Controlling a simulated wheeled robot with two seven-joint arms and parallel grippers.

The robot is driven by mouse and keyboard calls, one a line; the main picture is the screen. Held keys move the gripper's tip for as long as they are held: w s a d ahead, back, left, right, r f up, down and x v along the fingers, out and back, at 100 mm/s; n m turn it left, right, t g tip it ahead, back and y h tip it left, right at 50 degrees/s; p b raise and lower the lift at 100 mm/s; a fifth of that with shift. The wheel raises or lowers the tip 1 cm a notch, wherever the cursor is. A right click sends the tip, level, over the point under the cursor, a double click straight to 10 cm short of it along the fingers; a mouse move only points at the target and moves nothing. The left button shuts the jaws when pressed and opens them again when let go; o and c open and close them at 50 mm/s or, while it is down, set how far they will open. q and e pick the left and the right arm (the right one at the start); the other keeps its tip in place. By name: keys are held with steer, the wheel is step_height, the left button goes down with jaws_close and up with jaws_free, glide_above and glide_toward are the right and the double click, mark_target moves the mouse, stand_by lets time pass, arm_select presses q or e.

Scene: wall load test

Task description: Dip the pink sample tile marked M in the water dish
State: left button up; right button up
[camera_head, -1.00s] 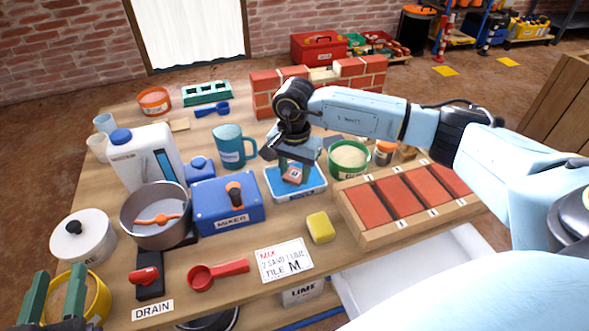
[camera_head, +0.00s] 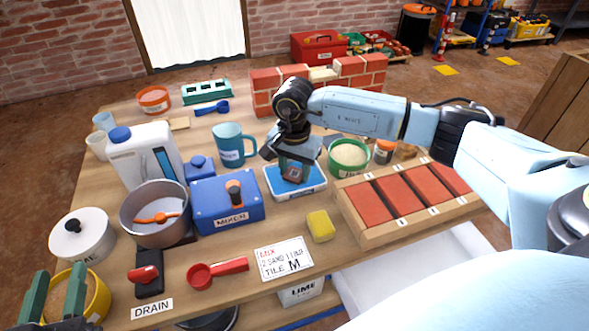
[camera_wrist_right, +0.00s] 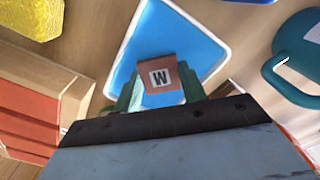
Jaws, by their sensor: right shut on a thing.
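The pink tile marked M (camera_wrist_right: 160,78) is held between the green fingers of my right gripper (camera_wrist_right: 165,92), which is shut on it. In the head view the tile (camera_head: 294,173) is at the water dish (camera_head: 318,192), a white-rimmed tray with blue water. The wrist view shows the tile over the blue of the dish (camera_wrist_right: 215,42); I cannot tell how deep its lower edge is. My right gripper (camera_head: 296,165) points down over the dish. My left gripper (camera_head: 58,296) is at the lower left with its green fingers apart, near a yellow bowl.
A blue mixer box (camera_head: 228,203) stands left of the dish, a teal mug (camera_head: 232,143) behind it. A green bowl of sand (camera_head: 349,156) and a wooden tray of red tiles (camera_head: 405,205) are to the right. A yellow sponge (camera_head: 321,226) and a note card (camera_head: 286,259) lie in front.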

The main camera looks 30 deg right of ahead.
mark_target(294, 174)
stand_by(0.4)
steer(key=shift+r+p, duration=2.6)
steer(key=shift+r, duration=0.9)
